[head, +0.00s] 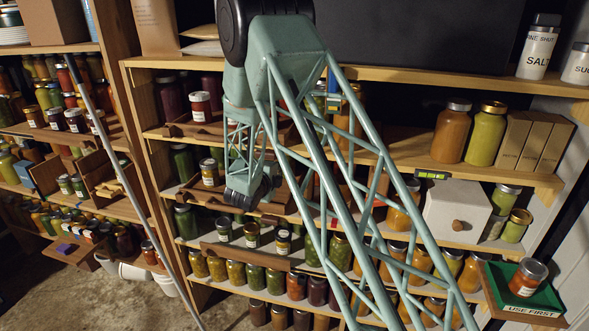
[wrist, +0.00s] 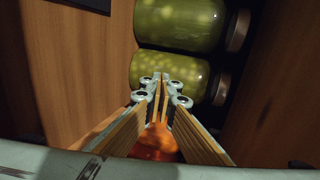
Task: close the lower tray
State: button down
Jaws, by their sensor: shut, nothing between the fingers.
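A wooden tray (head: 262,257), the lowest tray I see in the middle shelf unit, has a long front board and small jars behind it. It appears to stand out past the shelf edge. Another wooden tray (head: 278,206) sits one level above, partly hidden by my arm. My gripper (head: 240,200) points down just in front of that upper tray and above the lower one; whether it touches either is unclear. In the wrist view my gripper (wrist: 160,84) is shut and empty, its fingers together before a green jar (wrist: 165,72). A brown wooden panel (wrist: 85,65) fills the left.
Rows of filled jars (head: 245,276) stand on the shelf below the lower tray. A white box (head: 457,212) with a round knob is at right, and a green "USE FIRST" tray (head: 525,292) holds a jar. My lattice arm crosses the middle shelves. A blurred orange-red thing (wrist: 155,145) shows between the finger bases.

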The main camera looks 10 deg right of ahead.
jog(key=shift+w+d, duration=0.1)
jog(key=shift+w, duration=0.3)
jog(key=shift+d, duration=0.2)
jog(key=shift+a, duration=0.15)
jog(key=shift+s+a, duration=0.25)
jog(key=shift+s, duration=0.3)
jog(key=p+v, duration=0.2)
jog(key=v, duration=1)
jog(key=shift+s+a+f, duration=0.15)
jog(key=shift+s+a, duration=0.05)
jog(key=shift+s, duration=0.2)
